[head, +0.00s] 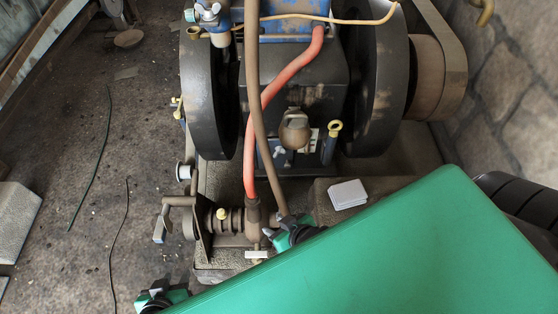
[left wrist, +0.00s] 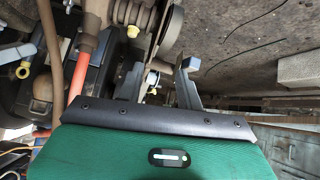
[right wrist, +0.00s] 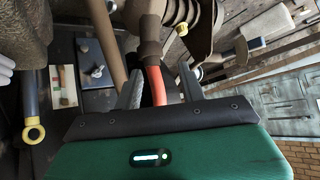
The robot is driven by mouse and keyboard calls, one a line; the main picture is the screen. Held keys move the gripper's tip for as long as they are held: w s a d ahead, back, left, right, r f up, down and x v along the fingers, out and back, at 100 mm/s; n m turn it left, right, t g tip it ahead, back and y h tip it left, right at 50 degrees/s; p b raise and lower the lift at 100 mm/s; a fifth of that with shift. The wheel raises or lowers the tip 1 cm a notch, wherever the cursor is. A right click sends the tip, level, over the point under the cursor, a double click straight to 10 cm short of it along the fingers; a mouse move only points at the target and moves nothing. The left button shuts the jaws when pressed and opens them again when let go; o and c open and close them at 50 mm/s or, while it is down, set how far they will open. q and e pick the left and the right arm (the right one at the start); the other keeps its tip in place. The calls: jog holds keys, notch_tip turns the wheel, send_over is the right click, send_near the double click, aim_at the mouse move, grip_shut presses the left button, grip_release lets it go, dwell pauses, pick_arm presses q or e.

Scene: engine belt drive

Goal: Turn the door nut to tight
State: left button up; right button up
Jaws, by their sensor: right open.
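A small pale winged nut (head: 281,152) sits on a blue-grey plate at the engine's front, left of the brass bulb; it looks like the door nut. It also shows in the right wrist view (right wrist: 93,70), left of the fingers; its exact angle is too small to tell. My right gripper (head: 277,233) is near the lower ends of the red and brown hoses, below the nut and apart from it. Its fingers are open in the right wrist view (right wrist: 160,88), with the red hose visible between them. My left gripper (head: 150,298) is low at left, its fingers apart and empty.
The red hose (head: 271,97) and brown hose (head: 254,120) run down past the nut. A yellow-ringed lever (head: 331,140) stands right of it. Large flywheels (head: 210,90) flank the engine. A crank mechanism (head: 200,222) is at lower left. The floor at left is mostly clear.

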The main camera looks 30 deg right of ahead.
jog(key=w+d+m+t+b, duration=0.1)
jog(key=w+d, duration=0.1)
jog(key=w, duration=0.1)
jog(key=m+t+h+b, duration=0.1)
jog(key=m+t+h, duration=0.3)
jog(key=m+h, duration=0.15)
send_near(280, 152)
jog(key=shift+m, duration=0.35)
jog(key=b+x, duration=0.3)
jog(key=x, duration=0.2)
jog(key=shift+w+f, duration=0.2)
jog(key=shift+w, duration=0.15)
pick_arm(q)
jog(key=w+d+r+t+h, duration=0.1)
jog(key=d+r+t+h, duration=0.2)
jog(key=d+r+t, duration=0.2)
jog(key=shift+w+d+r+t, duration=0.2)
jog(key=shift+r+t, duration=0.3)
jog(key=shift+r, duration=0.25)
pick_arm(e)
jog(key=shift+x, duration=0.95)
pick_arm(q)
jog(key=shift+a, duration=0.1)
pick_arm(e)
jog(key=shift+r, duration=0.1)
grip_shut()
